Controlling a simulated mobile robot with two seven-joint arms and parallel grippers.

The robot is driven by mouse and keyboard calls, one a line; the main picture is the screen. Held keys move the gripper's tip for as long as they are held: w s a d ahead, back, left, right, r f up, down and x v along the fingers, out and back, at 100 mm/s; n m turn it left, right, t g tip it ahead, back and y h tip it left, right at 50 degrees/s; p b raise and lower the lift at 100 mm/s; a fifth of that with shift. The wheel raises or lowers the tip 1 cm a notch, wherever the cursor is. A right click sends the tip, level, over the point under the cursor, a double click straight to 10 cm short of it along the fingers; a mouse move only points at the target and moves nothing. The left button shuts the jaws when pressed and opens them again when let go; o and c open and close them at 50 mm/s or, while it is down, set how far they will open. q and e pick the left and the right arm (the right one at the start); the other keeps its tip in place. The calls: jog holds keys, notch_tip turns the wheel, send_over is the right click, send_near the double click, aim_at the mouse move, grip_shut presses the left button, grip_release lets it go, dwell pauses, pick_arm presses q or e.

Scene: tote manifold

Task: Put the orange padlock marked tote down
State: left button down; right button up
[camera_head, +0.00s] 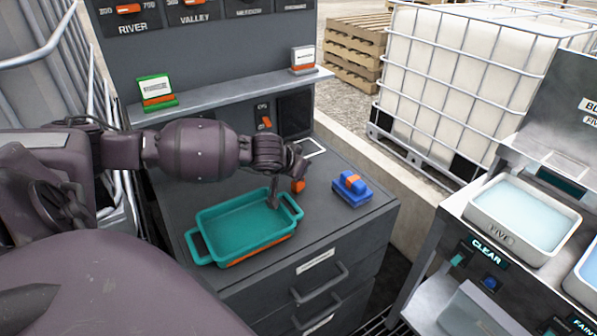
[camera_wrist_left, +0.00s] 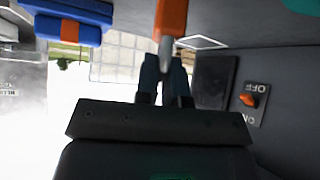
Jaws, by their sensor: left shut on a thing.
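The orange padlock (camera_head: 299,185) hangs just below my left gripper (camera_head: 297,168), close to the cabinet top beside the right end of the teal tote. I cannot tell whether it touches the surface. In the left wrist view, the padlock's orange body (camera_wrist_left: 172,18) shows with its grey shackle between the fingers of my left gripper (camera_wrist_left: 166,62), which is shut on it. Any marking on it is not readable. The teal tote (camera_head: 205,222) stands empty on the cabinet top (camera_head: 325,225). My right gripper is not in view.
A blue block with an orange top (camera_head: 352,188) sits right of the padlock; it also shows in the left wrist view (camera_wrist_left: 60,28). A shelf (camera_head: 230,95) with two small signs overhangs the back. Bare surface lies right of the tote.

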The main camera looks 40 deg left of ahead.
pick_arm(q)
jog(key=shift+f, duration=0.55)
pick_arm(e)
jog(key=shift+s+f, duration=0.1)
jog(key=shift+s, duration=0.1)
pick_arm(q)
jog(key=shift+f, duration=0.1)
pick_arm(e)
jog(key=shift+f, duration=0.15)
pick_arm(q)
jog(key=c, duration=1.4)
grip_release()
jog(key=shift+o, duration=0.9)
jog(key=shift+s+r, duration=0.2)
jog(key=shift+r, duration=0.15)
jog(key=a+p+v, duration=0.1)
jog(key=v, duration=1)
jog(key=shift+s+d, duration=0.15)
jog(key=shift+d, duration=0.35)
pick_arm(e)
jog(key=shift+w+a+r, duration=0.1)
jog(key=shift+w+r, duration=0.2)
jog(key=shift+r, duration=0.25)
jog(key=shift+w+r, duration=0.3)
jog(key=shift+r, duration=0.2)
